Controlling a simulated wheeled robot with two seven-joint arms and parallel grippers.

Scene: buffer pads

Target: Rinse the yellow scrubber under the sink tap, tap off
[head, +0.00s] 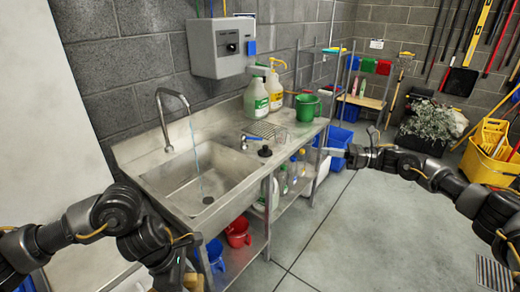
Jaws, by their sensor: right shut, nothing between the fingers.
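A steel sink (205,178) stands against the grey block wall. Its curved tap (172,95) arches over the basin, and a thin stream of water (198,165) falls from it. I cannot make out the yellow scrubber for certain. My right gripper (330,152) is shut and empty, pointing left beside the right end of the sink counter.
Bottles and red and blue containers fill the shelf below. A yellow mop bucket (488,160) stands right. The middle floor is clear.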

